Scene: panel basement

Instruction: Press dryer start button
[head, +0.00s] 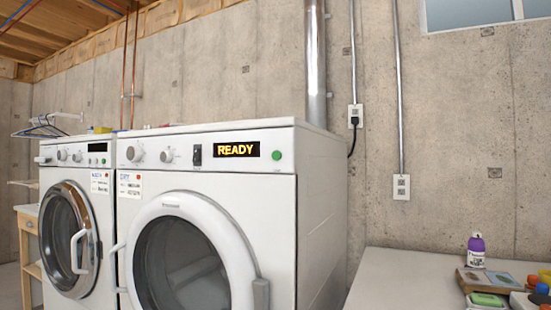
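The dryer (320,200) is the white front-loading machine in the middle of the head view, to the right of another one. Its round door (222,222) looks closed. A green round button (277,155) sits at the right end of its control panel, beside a black display (225,150) reading "READY" in yellow. Two knobs and a dark switch (197,154) are to the left of the display. Neither of my grippers shows in this view.
A white washer (92,170) stands against the dryer's left side. A light table (385,290) at the lower right holds a purple bottle (476,250), books and colored items. A silver duct (316,60) rises behind the dryer. The space before the dryer panel looks clear.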

